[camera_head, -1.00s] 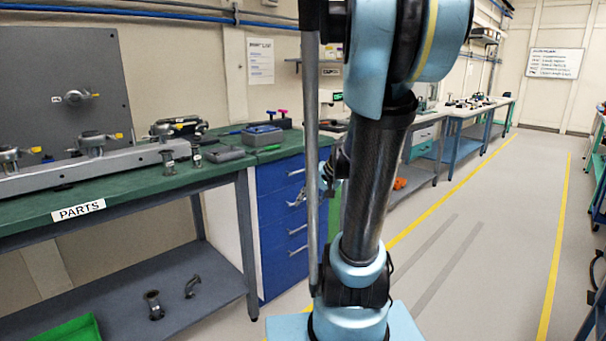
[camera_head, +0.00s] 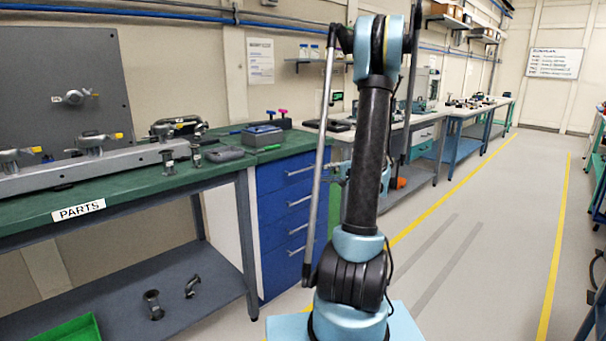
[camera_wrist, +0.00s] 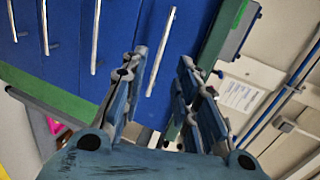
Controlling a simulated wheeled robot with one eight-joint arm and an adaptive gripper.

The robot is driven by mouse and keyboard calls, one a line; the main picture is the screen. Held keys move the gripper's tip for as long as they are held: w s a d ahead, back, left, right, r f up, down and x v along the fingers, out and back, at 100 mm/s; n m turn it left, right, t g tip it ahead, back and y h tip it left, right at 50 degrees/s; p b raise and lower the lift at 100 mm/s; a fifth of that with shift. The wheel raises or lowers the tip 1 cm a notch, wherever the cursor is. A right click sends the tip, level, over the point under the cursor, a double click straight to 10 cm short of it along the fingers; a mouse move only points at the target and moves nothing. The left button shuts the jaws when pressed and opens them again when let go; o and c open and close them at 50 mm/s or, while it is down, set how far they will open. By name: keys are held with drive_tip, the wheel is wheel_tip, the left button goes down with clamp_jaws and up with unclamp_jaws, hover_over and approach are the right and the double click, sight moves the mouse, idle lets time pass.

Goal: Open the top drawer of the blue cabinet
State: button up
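The blue cabinet (camera_head: 282,228) stands under the green bench top, left of my arm in the head view. Its top drawer (camera_head: 270,181) looks shut, with a silver bar handle (camera_head: 300,170). In the wrist view the cabinet is turned sideways, and the top drawer handle (camera_wrist: 161,50) runs beside the green edge. My gripper (camera_wrist: 164,57) is open and empty. The handle shows between its two fingers in the picture; I cannot tell whether the fingers reach around it or stay short of it.
Lower drawers with similar handles (camera_wrist: 97,38) look shut. A grey case (camera_head: 262,135) and pink-handled tools stand on the green bench top (camera_head: 284,152). The parts bench (camera_head: 130,205) is at left. The floor aisle (camera_head: 490,220) at right is clear.

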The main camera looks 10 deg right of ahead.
sight(304, 170)
drive_tip(key=shift+m+t, duration=0.4)
drive_tip(key=shift+t, duration=0.2)
drive_tip(key=x, duration=0.5)
drive_tip(key=w+d+x, duration=0.1)
drive_tip(key=x, duration=0.5)
drive_tip(key=d+x, duration=0.1)
drive_tip(key=x, duration=0.5)
drive_tip(key=shift+w+d+f, duration=0.1)
drive_tip(key=shift+w+f, duration=0.35)
drive_tip(key=shift+w, duration=0.05)
